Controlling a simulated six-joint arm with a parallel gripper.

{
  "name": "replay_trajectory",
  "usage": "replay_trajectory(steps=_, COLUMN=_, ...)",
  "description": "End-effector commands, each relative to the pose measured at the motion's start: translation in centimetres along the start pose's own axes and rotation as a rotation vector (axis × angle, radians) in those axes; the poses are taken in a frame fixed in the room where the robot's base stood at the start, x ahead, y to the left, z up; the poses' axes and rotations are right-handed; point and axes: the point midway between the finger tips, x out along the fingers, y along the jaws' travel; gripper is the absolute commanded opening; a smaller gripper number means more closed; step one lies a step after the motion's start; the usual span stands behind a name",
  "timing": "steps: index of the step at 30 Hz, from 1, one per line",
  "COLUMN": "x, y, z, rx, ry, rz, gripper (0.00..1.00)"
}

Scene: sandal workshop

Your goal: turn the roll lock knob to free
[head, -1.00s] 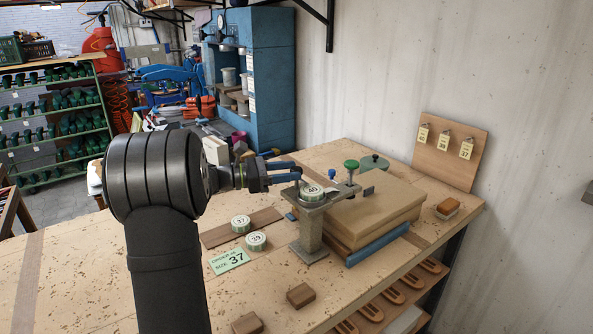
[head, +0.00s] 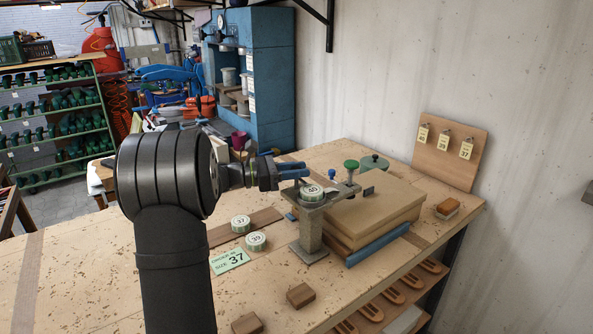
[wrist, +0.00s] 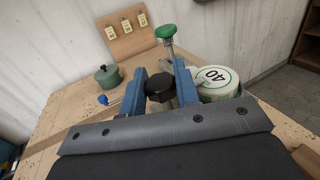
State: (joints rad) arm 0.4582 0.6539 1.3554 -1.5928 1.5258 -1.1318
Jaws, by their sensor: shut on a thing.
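My gripper (wrist: 160,78) has its two blue fingers shut on a black faceted knob (wrist: 160,88) beside the round size 40 roll (wrist: 214,83). In the head view my gripper (head: 291,170) is at the left end of the raised grey stand (head: 311,238), and the fingers hide the black knob. The size 40 roll (head: 312,192) lies on top of the stand. A green knob (head: 351,164) stands upright on a post behind it, also seen in the wrist view (wrist: 166,31). A small blue knob (head: 332,173) is near it. I cannot read any lock marking.
Rolls marked 37 (head: 241,224) and 39 (head: 256,241) lie on the bench left of the stand, near a green size 37 card (head: 229,261). Stacked boards (head: 375,215) stand to the right. A green lidded pot (head: 374,163) is behind.

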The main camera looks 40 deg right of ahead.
Motion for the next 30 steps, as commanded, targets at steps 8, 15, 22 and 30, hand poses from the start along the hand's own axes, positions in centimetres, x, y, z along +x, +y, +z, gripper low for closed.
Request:
replay_trajectory(steps=8, x=-0.03, y=0.13, z=-0.13, rx=0.0, ry=0.001, rz=-0.13, gripper=0.06)
replay_trajectory(steps=15, x=-0.01, y=0.13, z=-0.19, rx=0.0, ry=0.002, rz=-0.298, gripper=0.06)
replay_trajectory(steps=22, x=0.0, y=0.08, z=-0.18, rx=-0.001, ry=0.002, rz=-0.429, gripper=0.06)
replay_trajectory(steps=30, x=-0.05, y=0.06, z=-0.16, rx=-0.002, ry=0.001, rz=-0.503, gripper=0.06)
